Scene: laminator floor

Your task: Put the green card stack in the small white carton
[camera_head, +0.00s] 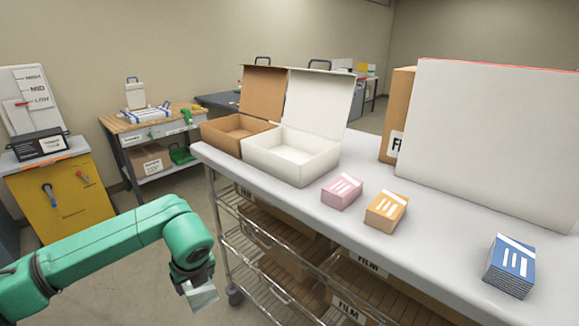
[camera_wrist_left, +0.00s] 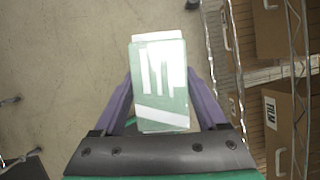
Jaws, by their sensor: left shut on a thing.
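My left gripper (camera_head: 196,284) hangs beside the near left end of the cart, below the level of its top. In the left wrist view the purple fingers of my left gripper (camera_wrist_left: 161,98) are shut on the green card stack (camera_wrist_left: 160,112), which has white stripes and a white band. In the head view only a pale part of the stack (camera_head: 203,297) shows under the gripper. The small white carton (camera_head: 290,160) stands on the cart top with its lid raised; its visible inside looks empty. My right gripper is not in view.
A brown carton (camera_head: 232,131), lid raised, stands left of the white one. Pink (camera_head: 342,191), orange (camera_head: 386,211) and blue (camera_head: 510,265) card stacks lie on the cart top (camera_head: 430,240). A large white box (camera_head: 490,135) stands behind them. Wire shelves hold film boxes below.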

